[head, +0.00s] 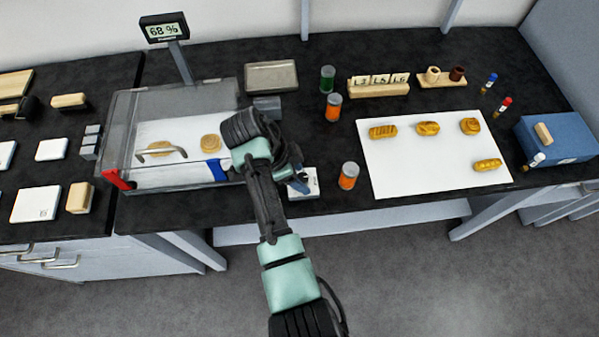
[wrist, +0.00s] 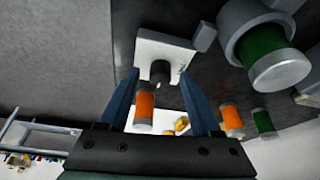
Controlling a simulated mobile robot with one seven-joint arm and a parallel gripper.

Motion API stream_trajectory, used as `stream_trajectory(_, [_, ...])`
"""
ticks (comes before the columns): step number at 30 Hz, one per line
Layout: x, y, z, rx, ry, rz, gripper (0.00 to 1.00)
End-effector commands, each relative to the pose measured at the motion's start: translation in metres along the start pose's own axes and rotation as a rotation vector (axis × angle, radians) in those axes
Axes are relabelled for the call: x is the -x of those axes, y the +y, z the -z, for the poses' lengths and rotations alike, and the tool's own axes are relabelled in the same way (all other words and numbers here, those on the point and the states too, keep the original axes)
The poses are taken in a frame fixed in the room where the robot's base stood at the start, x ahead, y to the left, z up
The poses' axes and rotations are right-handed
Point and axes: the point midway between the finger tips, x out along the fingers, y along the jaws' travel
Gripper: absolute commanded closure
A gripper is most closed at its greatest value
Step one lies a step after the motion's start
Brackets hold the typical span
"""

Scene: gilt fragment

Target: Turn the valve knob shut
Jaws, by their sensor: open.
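The valve knob (wrist: 160,72) is a small dark round knob on a square white base (wrist: 168,50) in the wrist view. A small pale mark shows beside the knob. My gripper (wrist: 161,84) is open, with one blue finger on each side of the knob in the picture. No contact is visible, and the remaining gap is hard to judge. In the head view my gripper (head: 299,181) is over the white base (head: 311,190) at the bench's front edge, and it hides the knob there.
A clear chamber (head: 117,135) with a red part and a blue part stands left of my gripper. A display (head: 164,28) above it reads 68 %. An orange jar (head: 348,176) stands close on the right. A white sheet (head: 400,165) with several golden pieces lies further right.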

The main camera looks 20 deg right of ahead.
Motion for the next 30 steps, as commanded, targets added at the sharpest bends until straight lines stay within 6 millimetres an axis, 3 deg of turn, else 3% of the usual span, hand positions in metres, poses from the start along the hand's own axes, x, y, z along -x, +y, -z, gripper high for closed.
stream_trajectory(10, [-0.0039,0.0001,-0.0002,0.000,0.000,0.000,0.37])
stream_trajectory(21, [-0.0035,0.0000,-0.0001,0.000,0.000,0.000,1.00])
stream_trajectory(30, [-0.0030,0.0004,0.0000,0.011,-0.001,0.005,1.00])
